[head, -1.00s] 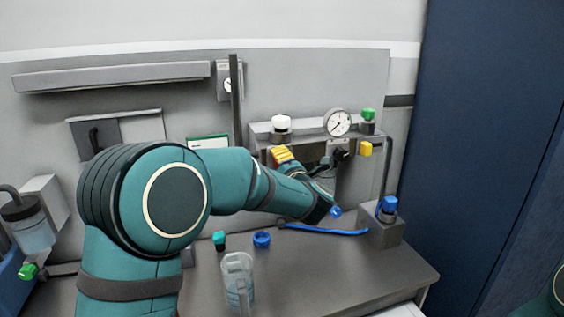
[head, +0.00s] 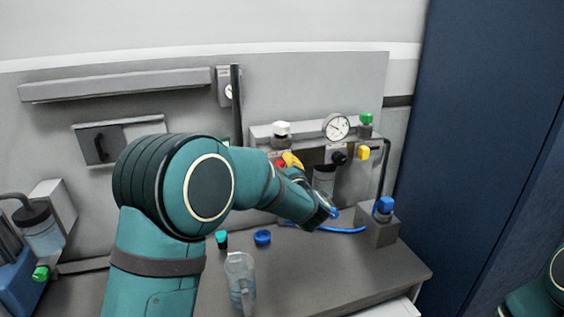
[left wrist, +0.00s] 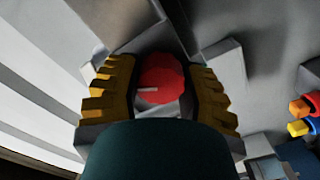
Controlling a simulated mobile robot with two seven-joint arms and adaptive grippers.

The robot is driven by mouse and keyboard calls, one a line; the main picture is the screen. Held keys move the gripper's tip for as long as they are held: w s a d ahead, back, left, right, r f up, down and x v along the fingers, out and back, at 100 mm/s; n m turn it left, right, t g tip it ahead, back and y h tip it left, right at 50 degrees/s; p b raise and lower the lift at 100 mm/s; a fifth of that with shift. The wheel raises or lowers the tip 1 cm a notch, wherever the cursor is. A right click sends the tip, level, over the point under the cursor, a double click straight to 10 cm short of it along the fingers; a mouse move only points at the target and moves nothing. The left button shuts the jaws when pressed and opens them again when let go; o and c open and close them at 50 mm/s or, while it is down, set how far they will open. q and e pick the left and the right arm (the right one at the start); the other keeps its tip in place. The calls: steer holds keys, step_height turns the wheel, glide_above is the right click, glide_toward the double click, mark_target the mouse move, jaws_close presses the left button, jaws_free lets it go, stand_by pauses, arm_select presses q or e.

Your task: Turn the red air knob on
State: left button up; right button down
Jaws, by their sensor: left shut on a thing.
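The red air knob (left wrist: 160,78) sits between the two yellow-padded fingers of my left gripper (left wrist: 163,88) in the left wrist view. A short pale mark on its face points left. The gripper is shut on the knob, a finger on each side. In the head view, a small part of the red knob (head: 280,163) shows beside the yellow fingers of my left gripper (head: 290,161), at the left end of the grey panel. My arm hides much of the area below it. My right gripper is out of view.
The grey panel carries a white-capped part (head: 282,130), a round gauge (head: 337,127), a black knob (head: 339,157), a yellow block (head: 362,152) and a green cap (head: 366,119). A clear jug (head: 240,280) and a blue ring (head: 262,238) stand on the bench below my arm.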

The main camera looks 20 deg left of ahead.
arm_select(q)
steer(key=shift+a+r+m+p, duration=0.1)
steer(key=shift+r+m+p, duration=0.1)
steer(key=shift+m+p, duration=1.05)
steer(key=shift+m, duration=0.45)
steer(key=o, duration=1.2)
steer(key=shift+f, duration=0.1)
steer(key=shift+s+d, duration=0.15)
steer(key=shift+d, duration=0.1)
steer(key=v, duration=1.1)
steer(key=shift+s+d, duration=0.1)
steer(key=shift+s, duration=0.1)
